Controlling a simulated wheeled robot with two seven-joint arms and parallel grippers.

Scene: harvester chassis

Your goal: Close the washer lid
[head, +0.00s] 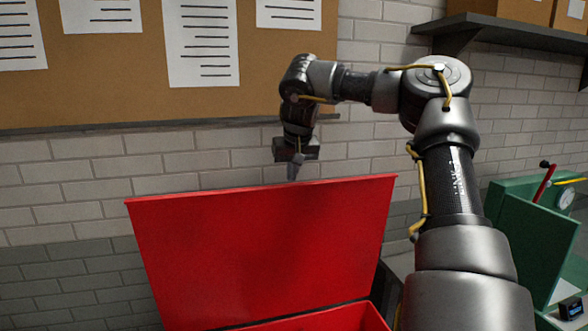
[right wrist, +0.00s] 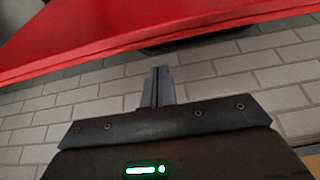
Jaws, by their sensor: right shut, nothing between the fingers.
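The red washer lid (head: 262,245) stands raised, nearly upright, above the red washer body (head: 325,320) at the bottom of the head view. My right gripper (head: 293,172) is shut and empty. It points down just behind the lid's top edge, and its tips are close to that edge; I cannot tell whether they touch. In the right wrist view the shut fingers (right wrist: 157,88) point toward the red lid (right wrist: 130,30), whose edge crosses the upper part of the picture. My left gripper is not in view.
A white brick wall (head: 80,190) with a cork board (head: 120,95) and pinned papers is behind the lid. A green machine (head: 535,225) with a red lever and gauge stands at the right. A dark shelf (head: 510,32) with boxes hangs at the upper right.

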